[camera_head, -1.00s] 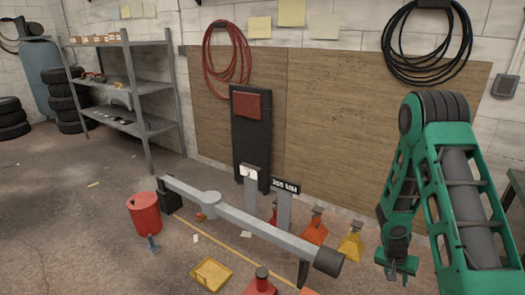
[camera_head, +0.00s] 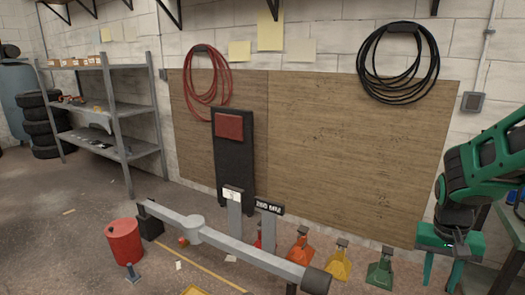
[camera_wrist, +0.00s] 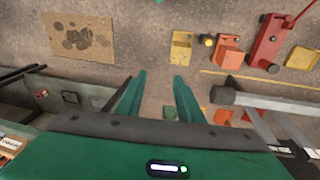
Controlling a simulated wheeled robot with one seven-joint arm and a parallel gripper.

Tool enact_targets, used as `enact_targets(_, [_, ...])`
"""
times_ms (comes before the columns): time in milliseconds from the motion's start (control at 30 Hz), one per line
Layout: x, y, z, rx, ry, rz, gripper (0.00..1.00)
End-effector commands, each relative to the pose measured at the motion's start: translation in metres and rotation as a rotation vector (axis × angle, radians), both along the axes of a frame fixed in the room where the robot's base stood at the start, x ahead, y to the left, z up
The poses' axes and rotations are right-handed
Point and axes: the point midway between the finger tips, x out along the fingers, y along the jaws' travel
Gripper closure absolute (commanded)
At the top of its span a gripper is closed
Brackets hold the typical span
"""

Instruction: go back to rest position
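My gripper (camera_head: 441,268) is at the right of the head view, on my green arm, held above the floor. No other object is named by the task.
A grey beam frame (camera_head: 235,245) stands low in the middle, with a red drum (camera_head: 124,242) to its left. Several coloured stands, including a green one (camera_head: 380,270), are behind it. A grey shelf (camera_head: 112,115) stands at the left. A stained cardboard sheet (camera_wrist: 78,37) lies on the floor.

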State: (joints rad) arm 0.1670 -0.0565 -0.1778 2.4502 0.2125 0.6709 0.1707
Motion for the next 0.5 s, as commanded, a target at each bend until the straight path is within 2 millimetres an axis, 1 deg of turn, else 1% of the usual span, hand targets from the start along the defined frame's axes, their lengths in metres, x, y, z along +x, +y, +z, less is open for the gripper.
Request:
enact_targets(33, [-0.012,0.004,0.011,0.014,-0.006,0.002,0.66])
enact_targets(200, [-0.056,0.020,0.038,0.070,0.000,0.027,0.66])
enact_targets(400, [-0.104,0.041,0.059,0.134,0.003,0.065,0.66])
enact_targets(500, [-0.120,0.049,0.065,0.157,0.005,0.080,0.66])
